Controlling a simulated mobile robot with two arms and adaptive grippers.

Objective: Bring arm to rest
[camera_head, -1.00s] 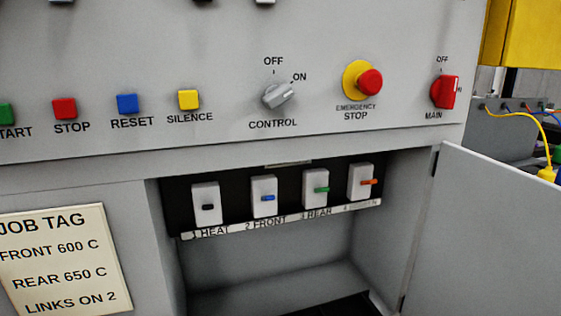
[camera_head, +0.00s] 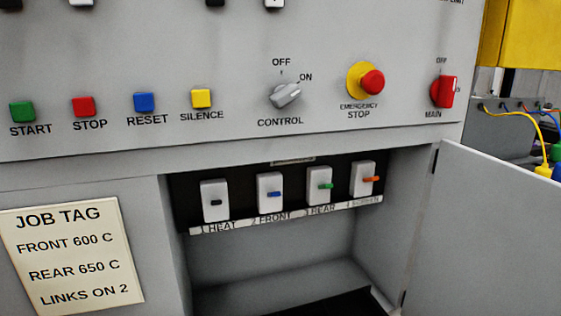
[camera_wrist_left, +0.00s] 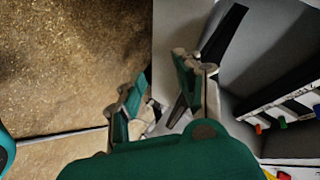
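My left gripper (camera_wrist_left: 160,95) shows in the left wrist view, with its green and grey fingers spread apart and nothing seen between them. Beyond it are a speckled brown floor (camera_wrist_left: 75,60) on the left and a grey surface on the right. Neither arm shows in the head view, and my right gripper is in neither view.
The furnace panel has a control knob (camera_head: 285,95), an emergency stop (camera_head: 372,82) and a red main switch (camera_head: 443,91). Below, an open recess holds a row of switches (camera_head: 270,192). Its open door (camera_head: 495,240) stands out at the right. A job tag (camera_head: 72,258) is at left.

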